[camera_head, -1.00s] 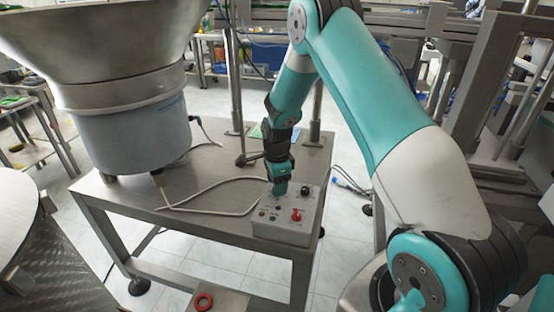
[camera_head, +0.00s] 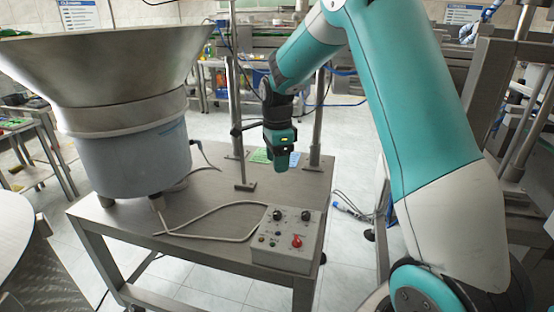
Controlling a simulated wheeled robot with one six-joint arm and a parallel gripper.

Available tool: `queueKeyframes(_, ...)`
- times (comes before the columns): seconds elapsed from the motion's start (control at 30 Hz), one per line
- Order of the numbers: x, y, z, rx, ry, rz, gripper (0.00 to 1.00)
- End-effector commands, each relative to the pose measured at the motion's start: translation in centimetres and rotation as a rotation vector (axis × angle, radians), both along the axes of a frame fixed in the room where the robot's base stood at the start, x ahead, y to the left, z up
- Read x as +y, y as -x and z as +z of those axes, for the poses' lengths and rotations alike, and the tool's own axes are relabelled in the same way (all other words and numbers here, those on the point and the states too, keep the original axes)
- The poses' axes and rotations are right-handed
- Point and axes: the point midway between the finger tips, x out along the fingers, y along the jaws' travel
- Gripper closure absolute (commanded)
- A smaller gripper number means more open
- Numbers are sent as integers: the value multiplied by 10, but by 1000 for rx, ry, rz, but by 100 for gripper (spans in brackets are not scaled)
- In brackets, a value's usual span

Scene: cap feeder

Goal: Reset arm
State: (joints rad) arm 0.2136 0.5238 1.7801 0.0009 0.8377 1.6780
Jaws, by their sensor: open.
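My gripper (camera_head: 282,163) hangs at the end of my teal and white arm, pointing down above the back right part of the metal table (camera_head: 215,222). It is open and I see nothing in it. It is clear of the grey control box (camera_head: 288,240) and appears higher and behind it. The box has dark knobs, small buttons and a red knob (camera_head: 297,241) on its top. The fingertips are small and partly hidden in this view.
The big feeder bowl (camera_head: 110,75) stands on the table's left side. A pale cable (camera_head: 210,212) runs across the table to the box. Metal posts (camera_head: 318,120) rise at the back. A green card (camera_head: 261,156) lies behind the gripper. Machine frames stand at the right.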

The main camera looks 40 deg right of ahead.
Motion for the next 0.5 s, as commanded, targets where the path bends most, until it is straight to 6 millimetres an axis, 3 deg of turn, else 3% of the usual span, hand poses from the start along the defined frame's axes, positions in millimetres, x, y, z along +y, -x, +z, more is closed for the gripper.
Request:
queueKeyframes(0.37,0,0,0,0,0,0,46)
queueKeyframes(0.5,15,6,9,-11,-10,99,46)
